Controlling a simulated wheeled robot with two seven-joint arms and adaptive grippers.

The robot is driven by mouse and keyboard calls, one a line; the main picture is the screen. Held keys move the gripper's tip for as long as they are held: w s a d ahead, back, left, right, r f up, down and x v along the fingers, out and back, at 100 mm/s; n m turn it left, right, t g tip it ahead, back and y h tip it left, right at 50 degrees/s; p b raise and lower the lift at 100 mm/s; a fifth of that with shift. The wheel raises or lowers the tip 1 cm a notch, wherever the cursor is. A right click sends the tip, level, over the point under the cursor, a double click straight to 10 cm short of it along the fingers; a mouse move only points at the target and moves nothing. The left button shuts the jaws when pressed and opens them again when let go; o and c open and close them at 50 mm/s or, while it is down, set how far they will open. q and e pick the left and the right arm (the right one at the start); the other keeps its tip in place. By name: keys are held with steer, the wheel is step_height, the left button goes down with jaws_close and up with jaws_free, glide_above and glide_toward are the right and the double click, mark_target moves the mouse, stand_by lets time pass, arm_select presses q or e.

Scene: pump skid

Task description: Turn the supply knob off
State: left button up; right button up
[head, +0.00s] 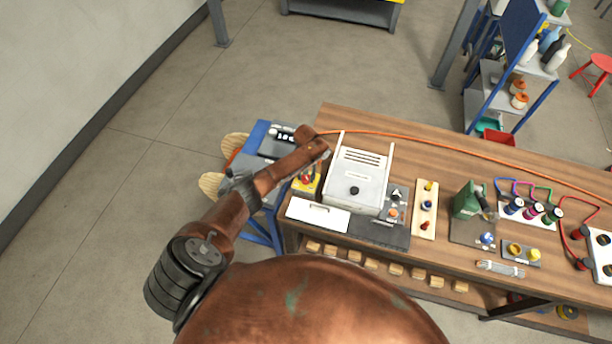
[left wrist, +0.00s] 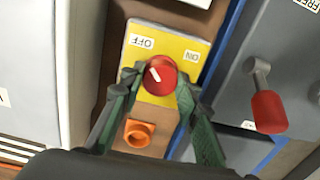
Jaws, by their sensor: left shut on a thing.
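The supply knob (left wrist: 161,76) is round and red with a white mark, on a yellow plate (left wrist: 171,45) lettered OFF and ON. Its mark slants to the upper left in the left wrist view, on the side of the OFF label (left wrist: 143,42); the ON label (left wrist: 192,56) is to the right. My left gripper (left wrist: 159,87) is shut on the knob, one finger on each side. In the head view the yellow plate (head: 306,187) shows at the bench's left end, below my left arm, which partly covers that area. My right gripper is not in view.
An orange socket (left wrist: 138,133) is just below the plate. A red-handled lever (left wrist: 268,110) on a grey panel stands to the right. In the head view a white machine (head: 360,172) is beside the plate, and an orange cable (head: 430,140) crosses the wooden bench.

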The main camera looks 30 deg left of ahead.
mark_target(306, 177)
arm_select(q)
steer(key=o, duration=1.2)
steer(key=shift+c, duration=0.2)
step_height(306, 177, up, 12)
